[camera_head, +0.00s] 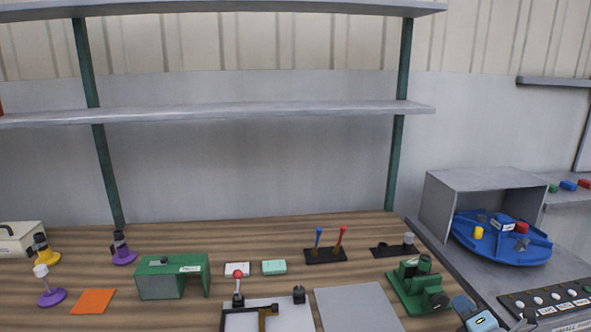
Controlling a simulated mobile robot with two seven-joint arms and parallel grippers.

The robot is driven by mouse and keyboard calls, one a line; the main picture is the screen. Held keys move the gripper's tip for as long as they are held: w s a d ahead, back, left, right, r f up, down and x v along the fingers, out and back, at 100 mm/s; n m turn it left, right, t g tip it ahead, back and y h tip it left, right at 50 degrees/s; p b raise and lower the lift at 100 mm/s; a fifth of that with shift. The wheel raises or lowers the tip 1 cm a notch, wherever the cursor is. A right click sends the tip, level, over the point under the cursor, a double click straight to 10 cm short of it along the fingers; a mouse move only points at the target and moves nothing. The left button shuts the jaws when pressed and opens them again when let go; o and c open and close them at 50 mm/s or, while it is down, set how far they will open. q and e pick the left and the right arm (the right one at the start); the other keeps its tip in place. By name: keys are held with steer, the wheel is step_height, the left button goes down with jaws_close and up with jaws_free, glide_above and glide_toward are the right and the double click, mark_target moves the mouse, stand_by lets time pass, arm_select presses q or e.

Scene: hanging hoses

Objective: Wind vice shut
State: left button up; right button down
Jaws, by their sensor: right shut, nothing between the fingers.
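The green vice (405,290) stands at the right front of the wooden bench. A dark round part faces the front right of it. The gap between its jaws is too small to judge. My right gripper (470,308) shows only in part at the bottom edge, just right of and in front of the vice. It is shut with nothing in it, and it looks a little apart from the vice. My left gripper is not in view.
A grey plate (358,308) lies left of the vice. A lever base (325,256) with blue and red levers stands behind. On the right are a grey housing with a blue turntable (500,240) and a button panel (550,300).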

steer(key=shift+w+r, duration=0.1)
steer(key=shift+w, duration=0.8)
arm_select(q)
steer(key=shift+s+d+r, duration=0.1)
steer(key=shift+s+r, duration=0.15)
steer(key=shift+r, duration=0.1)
arm_select(e)
steer(key=shift+w+r, duration=0.1)
steer(key=shift+r, duration=0.15)
